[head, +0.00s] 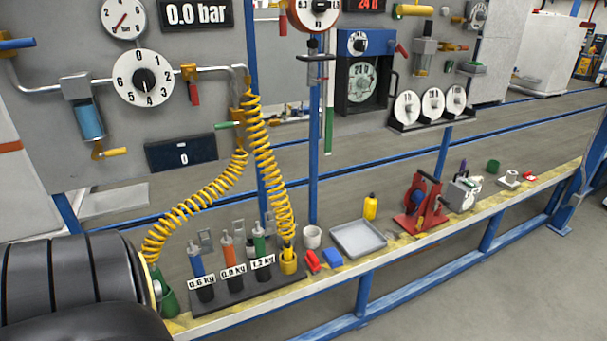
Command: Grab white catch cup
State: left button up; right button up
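A small white cup (312,237) stands upright on the narrow bench, just right of the yellow holder (289,262) below the coiled hose and left of a grey tray (358,238). Its open top faces up. Its lower front is close behind a red piece (312,261) and a blue piece (333,257). Another small whitish round part (511,176) sits farther right on the bench. Neither of my grippers shows in the head view.
A black rack (249,286) with several labelled cylinders stands left of the cup, near the yellow coiled hose (265,140). A yellow bottle (370,207) and red device (419,202) stand right.

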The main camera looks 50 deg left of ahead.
aim_at(312, 234)
jog(key=u, duration=0.8)
jog(key=i, duration=1.4)
jog(key=u, duration=1.7)
jog(key=i, duration=0.45)
jog(key=u, duration=0.5)
